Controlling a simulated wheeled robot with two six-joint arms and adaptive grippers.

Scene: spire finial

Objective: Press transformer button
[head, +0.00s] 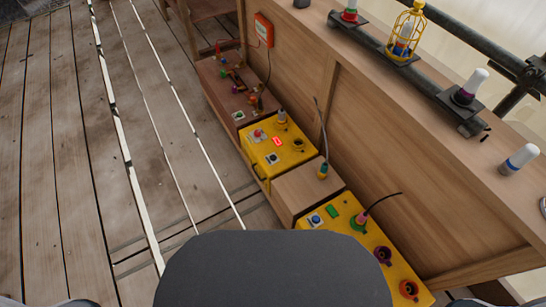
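Two yellow boxes stand low along the wooden wall, and I cannot tell for sure which is the transformer. The nearer yellow box (345,236) has a blue round button (316,219), a green rectangle (332,210) and several coloured round sockets. A black cable rises from one socket. My dark body covers part of the nearer box's front. Neither of my grippers shows in this view.
A wooden block (305,190) with an upright cable plug sits between the boxes. A brown board (228,92) with small coloured parts lies beyond. An orange box (263,29) hangs on the wall. A ledge holds connectors and a yellow cage (405,33). The plank floor at left is clear.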

